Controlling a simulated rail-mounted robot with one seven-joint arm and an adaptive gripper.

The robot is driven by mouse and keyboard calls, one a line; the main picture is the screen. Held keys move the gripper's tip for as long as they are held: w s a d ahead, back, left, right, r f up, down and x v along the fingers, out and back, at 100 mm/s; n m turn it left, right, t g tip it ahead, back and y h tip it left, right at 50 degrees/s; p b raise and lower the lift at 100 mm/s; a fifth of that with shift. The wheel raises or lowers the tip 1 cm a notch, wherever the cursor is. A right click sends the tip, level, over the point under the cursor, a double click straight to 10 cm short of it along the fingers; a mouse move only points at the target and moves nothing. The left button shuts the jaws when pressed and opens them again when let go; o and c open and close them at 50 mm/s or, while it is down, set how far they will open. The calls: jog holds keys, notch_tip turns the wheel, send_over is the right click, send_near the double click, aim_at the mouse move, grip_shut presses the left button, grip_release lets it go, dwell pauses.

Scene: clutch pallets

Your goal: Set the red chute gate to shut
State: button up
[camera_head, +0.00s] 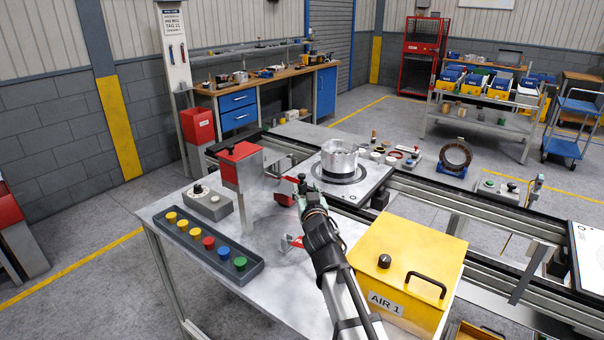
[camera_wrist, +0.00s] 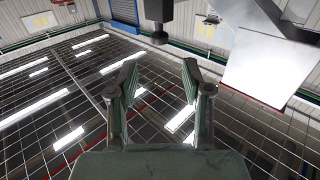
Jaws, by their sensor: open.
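A metal chute (camera_head: 257,200) with a red top (camera_head: 240,153) stands on the grey table. Thin red parts (camera_head: 284,199) stick out at its right side, beside my gripper; I take these for the gate. My gripper partly covers this area, so the gate's position cannot be read. My gripper (camera_head: 301,190) is in the air just right of the chute. In the wrist view my gripper (camera_wrist: 160,72) is open with nothing between its fingers. A pale panel with a red lower edge (camera_wrist: 268,68) shows at upper right there, apart from the fingers; it may be the chute.
A tray (camera_head: 218,255) of coloured knobs and a grey control box (camera_head: 207,202) lie left of the chute. A small red and metal piece (camera_head: 291,242) is on the table. A yellow AIR 1 box (camera_head: 410,255) stands right of my arm. A metal pot (camera_head: 339,160) sits behind.

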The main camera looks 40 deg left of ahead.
aim_at(302, 177)
jog(key=p+x, duration=0.1)
jog(key=x, duration=0.8)
jog(key=shift+w+a, duration=0.15)
grip_shut()
